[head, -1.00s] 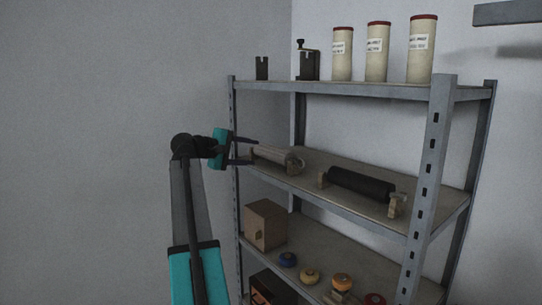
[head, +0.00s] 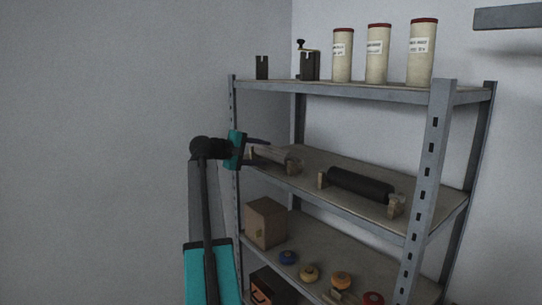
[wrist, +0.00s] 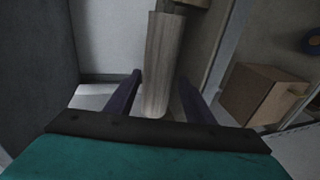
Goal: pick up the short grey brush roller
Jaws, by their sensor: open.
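The short grey brush roller (head: 276,156) lies on the left part of the middle shelf. In the wrist view the roller (wrist: 162,60) looks pale and streaked, and its near end reaches down between my fingers. My gripper (head: 262,150) is at the left end of the roller in the head view, partly covering it. In the wrist view my gripper (wrist: 160,98) is open, with one dark finger on each side of the roller and some gap visible. I cannot tell whether either finger touches it.
A dark roller (head: 361,186) on wooden stands is to the right on the same shelf (head: 310,187). The shelf above holds several cylinders and brackets. The rack's left post (head: 234,200) is close to my arm. A wooden box (head: 266,222) stands below.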

